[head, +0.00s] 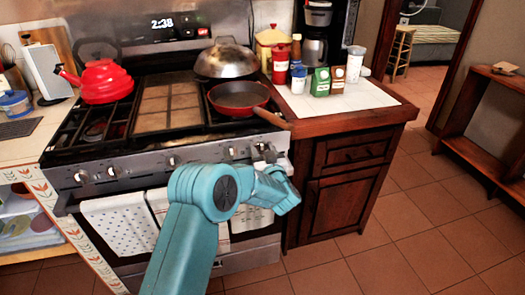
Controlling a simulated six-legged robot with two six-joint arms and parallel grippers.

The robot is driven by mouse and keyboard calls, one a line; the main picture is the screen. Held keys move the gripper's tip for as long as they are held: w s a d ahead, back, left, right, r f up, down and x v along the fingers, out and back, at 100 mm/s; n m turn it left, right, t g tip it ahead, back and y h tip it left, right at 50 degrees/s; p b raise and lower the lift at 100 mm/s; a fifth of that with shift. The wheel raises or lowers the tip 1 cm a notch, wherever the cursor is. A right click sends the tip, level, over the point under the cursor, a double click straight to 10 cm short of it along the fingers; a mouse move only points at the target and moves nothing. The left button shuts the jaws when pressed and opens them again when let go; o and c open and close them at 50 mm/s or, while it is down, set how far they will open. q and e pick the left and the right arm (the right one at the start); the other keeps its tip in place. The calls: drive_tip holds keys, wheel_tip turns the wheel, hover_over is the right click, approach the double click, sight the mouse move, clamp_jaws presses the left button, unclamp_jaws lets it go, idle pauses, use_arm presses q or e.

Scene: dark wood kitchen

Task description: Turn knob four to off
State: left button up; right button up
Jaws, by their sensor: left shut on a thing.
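The stove's front panel (200,158) carries a row of several knobs. A knob (231,153) right of the middle shows clear of my arm. The rightmost knob (261,147) is at the panel's right end, partly hidden by my gripper. My left gripper (266,156) is shut at this rightmost knob, its fingers small and dark against the panel. The teal arm comes up from the bottom and bends right at the elbow. I cannot read which knob is number four or which way the knob points. My right gripper is out of view.
A red kettle (105,82) and a red pan (239,96) stand on the stove; the pan's handle juts right over the counter edge. Towels (120,222) hang from the oven handle below the knobs. A wooden cabinet (345,190) stands right of the stove. Floor at right is clear.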

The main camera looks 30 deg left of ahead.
use_arm(q)
drive_tip(key=o, duration=1)
drive_tip(key=v, duration=1.6)
drive_tip(key=shift+s+d, duration=0.15)
